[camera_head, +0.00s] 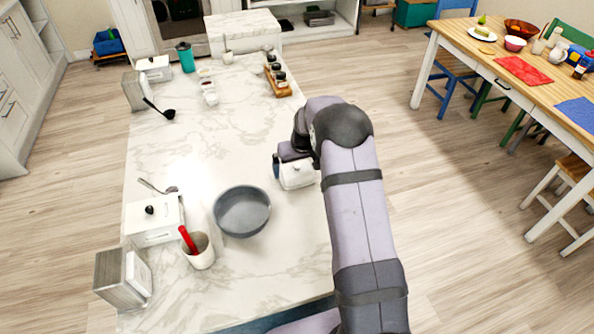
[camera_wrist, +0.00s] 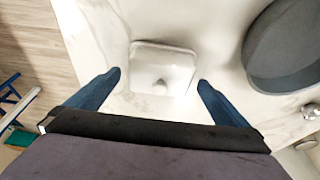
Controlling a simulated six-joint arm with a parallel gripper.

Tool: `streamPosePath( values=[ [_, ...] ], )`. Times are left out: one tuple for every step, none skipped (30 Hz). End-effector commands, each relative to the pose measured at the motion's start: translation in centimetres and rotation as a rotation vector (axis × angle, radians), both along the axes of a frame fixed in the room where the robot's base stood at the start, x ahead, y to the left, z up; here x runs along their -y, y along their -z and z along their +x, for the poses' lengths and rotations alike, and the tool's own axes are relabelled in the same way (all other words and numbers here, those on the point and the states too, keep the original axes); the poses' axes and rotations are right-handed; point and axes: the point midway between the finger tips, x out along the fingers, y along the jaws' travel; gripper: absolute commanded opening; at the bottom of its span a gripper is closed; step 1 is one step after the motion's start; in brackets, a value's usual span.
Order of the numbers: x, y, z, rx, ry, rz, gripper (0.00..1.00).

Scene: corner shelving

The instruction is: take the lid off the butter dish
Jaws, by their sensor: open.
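The white butter dish (camera_head: 297,174) stands on the marble counter near its right edge, partly hidden by my arm in the head view. My gripper (camera_wrist: 160,80) is open and empty, with one blue finger on each side of the dish and a gap at both sides. One blue finger also shows at the dish's left in the head view. The height of the fingertips over the lid is hard to tell.
A grey bowl (camera_head: 242,211) stands left of the dish; it also shows in the wrist view (camera_wrist: 290,48). A white cup with a red utensil (camera_head: 198,250) and a white box with a black knob (camera_head: 153,218) stand farther left.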

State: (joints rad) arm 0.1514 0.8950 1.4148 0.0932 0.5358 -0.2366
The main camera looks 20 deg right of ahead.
Motion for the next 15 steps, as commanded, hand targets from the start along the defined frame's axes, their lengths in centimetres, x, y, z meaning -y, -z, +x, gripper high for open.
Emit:
streamPosePath(
  values=[
    [0.00, -0.01, 0.00, 0.000, 0.000, 0.000, 1.00],
    [0.00, -0.01, -0.01, 0.000, 0.000, 0.000, 0.93],
    [0.01, -0.01, -0.01, 0.000, 0.000, 0.000, 0.83],
    [0.00, -0.01, -0.01, 0.000, 0.000, 0.000, 0.76],
    [0.01, -0.01, -0.02, 0.000, 0.000, 0.000, 0.69],
    [0.01, -0.01, -0.02, 0.000, 0.000, 0.000, 0.59],
    [0.01, -0.01, -0.02, 0.000, 0.000, 0.000, 0.55],
    [0.01, -0.01, -0.02, 0.000, 0.000, 0.000, 0.55],
    [0.02, -0.05, -0.01, 0.000, 0.000, 0.000, 0.55],
    [0.02, -0.05, -0.01, 0.000, 0.000, 0.000, 0.55],
    [0.02, -0.05, -0.01, 0.000, 0.000, 0.000, 0.55],
    [0.02, -0.05, -0.01, 0.000, 0.000, 0.000, 0.55],
    [0.02, -0.05, -0.01, 0.000, 0.000, 0.000, 0.55],
    [0.02, -0.06, 0.00, 0.000, 0.000, 0.000, 0.55],
    [0.02, -0.11, 0.01, 0.001, 0.000, 0.000, 0.55]
  ],
)
